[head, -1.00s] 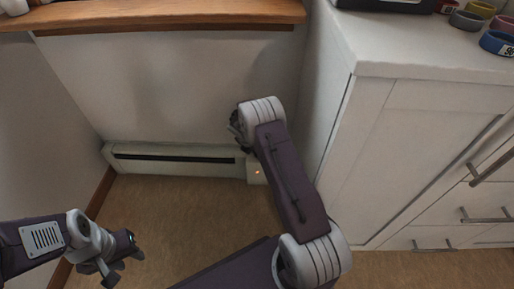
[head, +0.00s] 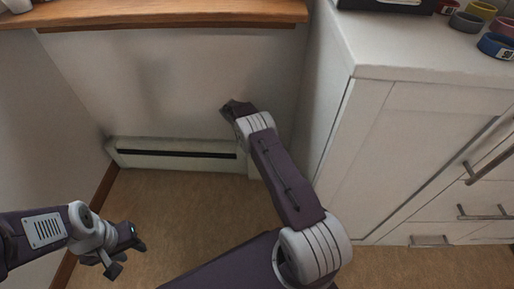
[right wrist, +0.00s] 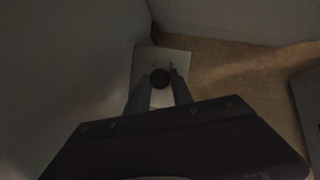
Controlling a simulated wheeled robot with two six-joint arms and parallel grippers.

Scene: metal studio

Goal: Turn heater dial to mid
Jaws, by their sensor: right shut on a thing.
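The white baseboard heater (head: 175,161) with a dark slot runs low along the back wall. Its right end is partly behind my right arm in the head view. In the right wrist view, the round dark heater dial (right wrist: 160,78) sits on the pale end panel (right wrist: 148,62). My right gripper (right wrist: 160,88) has its two fingers on either side of the dial and is shut on it. The dial's marks are too dark to read. My left gripper (head: 127,258) is open and empty above the floor at the lower left.
A white cabinet (head: 405,150) with drawers stands close to the right of the heater. A wooden sill (head: 160,14) overhangs the back wall. Several coloured rings lie on the cabinet top. The brown floor (head: 170,205) in front of the heater is clear.

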